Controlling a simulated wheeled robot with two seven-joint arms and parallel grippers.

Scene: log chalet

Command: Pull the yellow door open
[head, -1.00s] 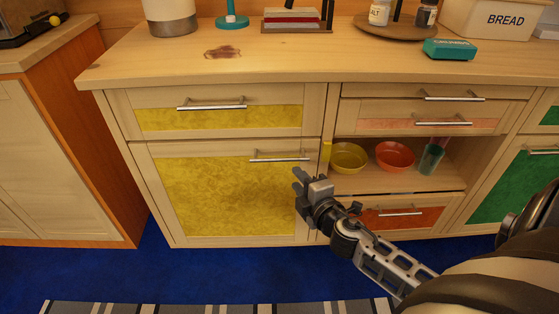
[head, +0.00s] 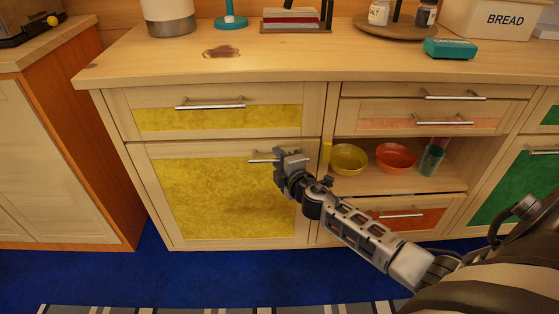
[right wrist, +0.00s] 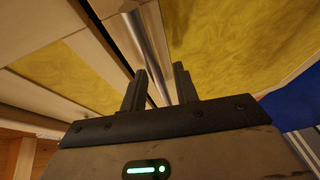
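The yellow door (head: 215,205) is shut flush in the cabinet front, below the yellow drawer. Its horizontal metal bar handle (head: 260,161) sits near its top right; the handle's right part is hidden behind my right gripper (head: 282,156). In the right wrist view, the yellow door (right wrist: 230,40) fills the upper right and the bar (right wrist: 145,40) runs down into the gap between my right gripper's two fingers (right wrist: 161,78). The fingers are apart on either side of the bar; I cannot tell whether they touch it. My left gripper is out of view.
The yellow drawer (head: 215,119) with its own bar handle is just above. An open shelf to the right holds a yellow bowl (head: 347,158), a red bowl (head: 395,158) and a green cup (head: 431,160). Blue floor (head: 240,270) lies clear before the door.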

